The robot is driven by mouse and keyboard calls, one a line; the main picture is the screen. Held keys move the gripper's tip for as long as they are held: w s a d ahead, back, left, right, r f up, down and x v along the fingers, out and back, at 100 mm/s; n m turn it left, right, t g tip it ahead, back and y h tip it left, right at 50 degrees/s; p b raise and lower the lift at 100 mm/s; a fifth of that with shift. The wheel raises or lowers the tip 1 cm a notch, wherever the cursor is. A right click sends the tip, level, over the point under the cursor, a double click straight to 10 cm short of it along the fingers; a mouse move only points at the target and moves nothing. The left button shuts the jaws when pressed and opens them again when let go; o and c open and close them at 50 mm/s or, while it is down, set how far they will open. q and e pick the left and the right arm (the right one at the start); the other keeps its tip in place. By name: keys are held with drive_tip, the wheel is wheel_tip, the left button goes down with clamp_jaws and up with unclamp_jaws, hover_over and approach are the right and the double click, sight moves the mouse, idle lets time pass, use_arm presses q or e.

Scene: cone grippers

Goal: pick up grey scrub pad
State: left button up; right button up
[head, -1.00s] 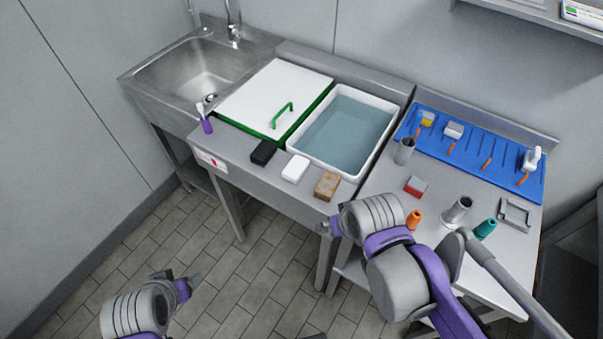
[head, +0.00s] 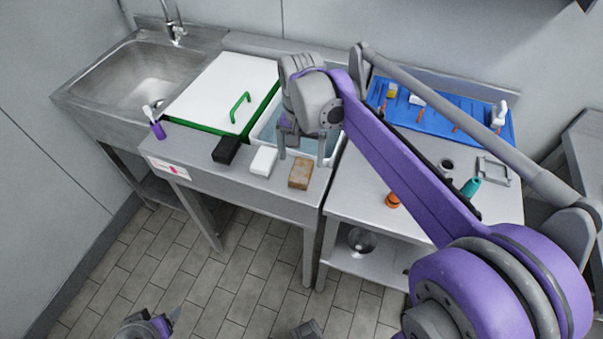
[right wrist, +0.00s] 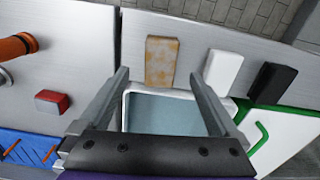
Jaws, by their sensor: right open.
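Three block-shaped pads lie in a row on the steel counter's front strip: a black one (head: 226,150), a white one (head: 263,161) and a tan-brown one (head: 300,173). None looks plainly grey. They also show in the right wrist view: black (right wrist: 272,82), white (right wrist: 223,72), tan (right wrist: 162,62). My right gripper (head: 302,158) is open and empty over the front of the water tub, fingers pointing down, behind the white and tan pads. In the right wrist view its fingertips (right wrist: 156,75) are spread around the tan pad's near end. My left gripper (head: 155,322) is partly cut off at the bottom left.
The white water tub (head: 259,127) is partly hidden by my right arm. A white lid with a green handle (head: 238,108) lies left of it. A purple brush holder (head: 158,130) stands at the counter's left. A red block (right wrist: 52,102) and orange item (head: 393,201) are on the right table.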

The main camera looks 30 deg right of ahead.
sight(301, 169)
drive_tip(key=shift+w+d+f, duration=0.1)
drive_tip(key=shift+w+f, duration=0.05)
drive_tip(key=shift+f, duration=3)
drive_tip(key=c, duration=1.4)
wheel_tip(301, 169, up, 10)
drive_tip(key=shift+r, duration=0.1)
